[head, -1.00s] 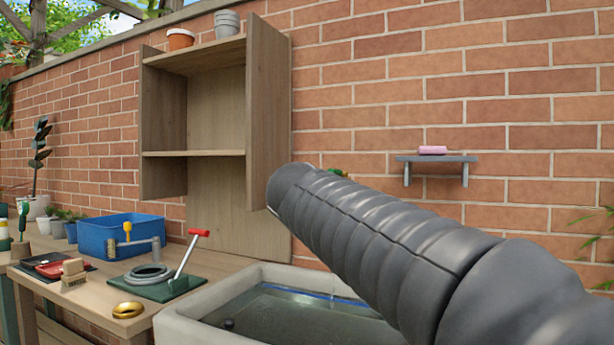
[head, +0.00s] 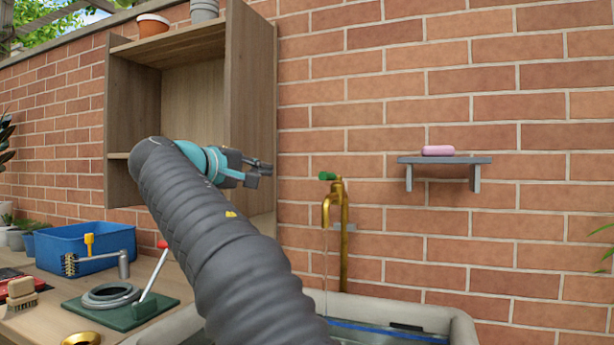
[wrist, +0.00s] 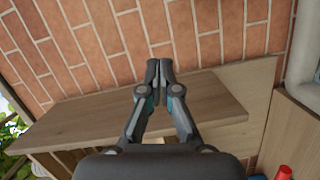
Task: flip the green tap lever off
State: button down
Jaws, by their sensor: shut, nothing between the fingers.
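The brass tap (head: 342,215) stands against the brick wall above the sink. Its green lever (head: 327,176) sits at the top of the tap and points left. A thin stream of water falls from the spout. My gripper (head: 262,168) is left of the tap, in front of the cabinet's right side, at about the lever's height and apart from it. In the wrist view my gripper (wrist: 159,68) is shut, its fingertips together with nothing between them. The tap does not show in the wrist view.
The open wooden cabinet (head: 250,110) is just behind my gripper. A grey wall shelf (head: 445,160) with pink soap (head: 438,150) is right of the tap. The stone sink (head: 462,328) is below. A blue crate (head: 60,262) stands on the bench at left.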

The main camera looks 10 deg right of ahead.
aim_at(331, 177)
jog(key=w+d+f, duration=0.1)
jog(key=w+d, duration=0.3)
jog(key=d, duration=0.7)
jog(key=shift+w+d+f, duration=0.15)
jog(key=shift+w+d, duration=0.1)
jog(key=shift+w, duration=0.05)
